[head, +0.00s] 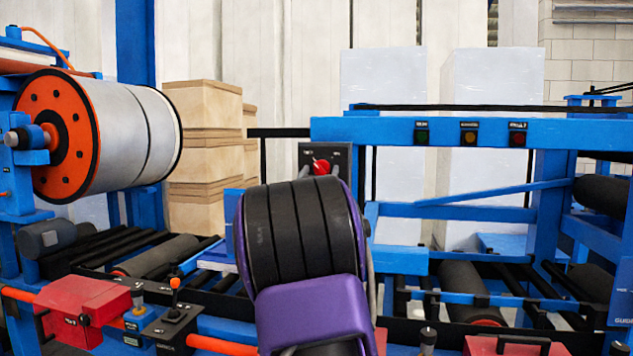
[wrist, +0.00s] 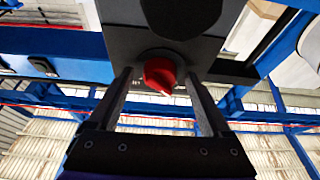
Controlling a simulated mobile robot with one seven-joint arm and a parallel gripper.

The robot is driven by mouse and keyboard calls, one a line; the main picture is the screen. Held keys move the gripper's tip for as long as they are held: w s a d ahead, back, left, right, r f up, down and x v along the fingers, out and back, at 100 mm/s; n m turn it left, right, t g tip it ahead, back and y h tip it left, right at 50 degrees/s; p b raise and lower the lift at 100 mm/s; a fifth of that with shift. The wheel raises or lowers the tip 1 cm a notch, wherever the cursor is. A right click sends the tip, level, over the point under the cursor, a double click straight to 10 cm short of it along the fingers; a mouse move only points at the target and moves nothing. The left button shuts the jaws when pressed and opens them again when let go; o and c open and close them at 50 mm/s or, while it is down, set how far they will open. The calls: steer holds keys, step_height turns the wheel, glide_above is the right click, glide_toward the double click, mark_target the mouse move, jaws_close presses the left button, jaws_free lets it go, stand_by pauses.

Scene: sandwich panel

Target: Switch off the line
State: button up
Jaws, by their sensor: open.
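A red rotary knob (head: 321,167) sits on a dark switch panel (head: 342,156) in the middle of the head view. The knob also shows in the wrist view (wrist: 161,74), with a pale pointer mark near its edge. My gripper (head: 319,173) is open in front of the panel, one finger on each side of the knob. In the wrist view my gripper (wrist: 160,80) has its fingertips close to the panel face, with gaps beside the knob. I cannot tell whether the fingers touch the panel. My wrist hides the area below the panel.
Green (head: 422,138), amber (head: 469,138) and red (head: 517,140) lamps sit on the blue beam (head: 380,131) right of the panel. A large roll (head: 125,135) stands left. A joystick box (head: 172,322) and red box (head: 88,310) stand front left. A dark round part (wrist: 182,14) overhangs the wrist view.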

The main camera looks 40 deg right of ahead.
steer(key=b+v, duration=0.2)
steer(key=v, duration=1.5)
steer(key=shift+s+a, duration=0.1)
steer(key=shift+a, duration=0.05)
